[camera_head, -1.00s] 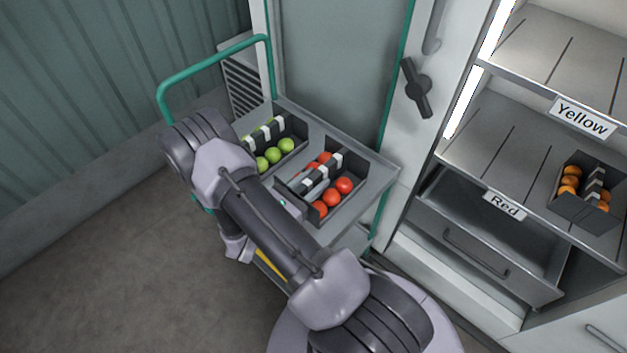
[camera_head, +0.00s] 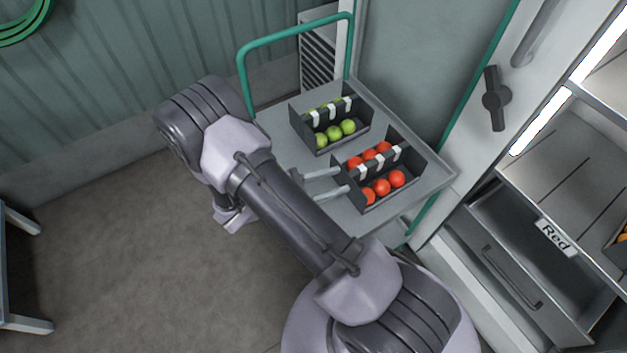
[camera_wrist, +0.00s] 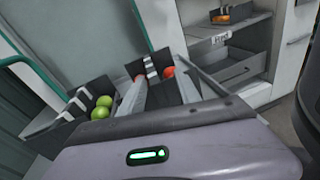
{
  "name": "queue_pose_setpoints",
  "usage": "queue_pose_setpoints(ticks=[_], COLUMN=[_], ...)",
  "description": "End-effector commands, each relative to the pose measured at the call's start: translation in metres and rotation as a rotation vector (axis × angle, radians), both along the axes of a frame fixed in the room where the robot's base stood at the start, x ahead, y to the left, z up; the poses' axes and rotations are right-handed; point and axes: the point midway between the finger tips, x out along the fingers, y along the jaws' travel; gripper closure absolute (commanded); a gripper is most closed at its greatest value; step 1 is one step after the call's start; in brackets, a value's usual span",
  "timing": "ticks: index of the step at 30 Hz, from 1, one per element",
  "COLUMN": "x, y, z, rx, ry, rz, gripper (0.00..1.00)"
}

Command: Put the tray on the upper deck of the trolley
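The trolley (camera_head: 275,125) has a green tubular handle and a grey upper deck. A dark tray of red tomatoes (camera_head: 410,152) rests on the deck's right part; a dark tray of green tomatoes (camera_head: 296,126) stands behind it to the left. Both have a central carrying bar with white bands. My gripper (camera_head: 346,180) is at the red tray's left end, its two fingers apart with nothing clamped between them. In the wrist view the fingers (camera_wrist: 163,88) spread toward the red tray (camera_wrist: 156,66). I cannot tell whether the tips touch it.
The cabinet at right has a shelf labelled Red (camera_head: 556,238) and an open drawer (camera_head: 515,270) below. A green hose (camera_head: 25,25) hangs on the wall.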

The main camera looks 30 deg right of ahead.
Motion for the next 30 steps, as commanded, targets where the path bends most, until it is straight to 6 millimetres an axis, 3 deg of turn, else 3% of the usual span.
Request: queue_pose_setpoints(ticks=[1, 3, 5, 9, 15, 18, 22, 30], x=[-0.006, -0.026, -0.044, -0.084, -0.103, -0.104, -0.105, -0.105], y=[0.000, 0.005, 0.014, 0.053, 0.122, 0.142, 0.152, 0.154], z=[0.029, 0.066, 0.092, 0.144, 0.212, 0.239, 0.256, 0.258], rx=[0.072, 0.202, 0.326, 0.665, 1.182, 1.367, 1.482, 1.495], ry=[-0.098, -0.254, -0.403, -0.794, -1.338, -1.503, -1.597, -1.604], rz=[-0.100, -0.271, -0.419, -0.759, -1.144, -1.251, -1.314, -1.320], gripper=[0.60, 0.60, 0.60, 0.60, 0.60, 0.60, 0.60, 0.60])
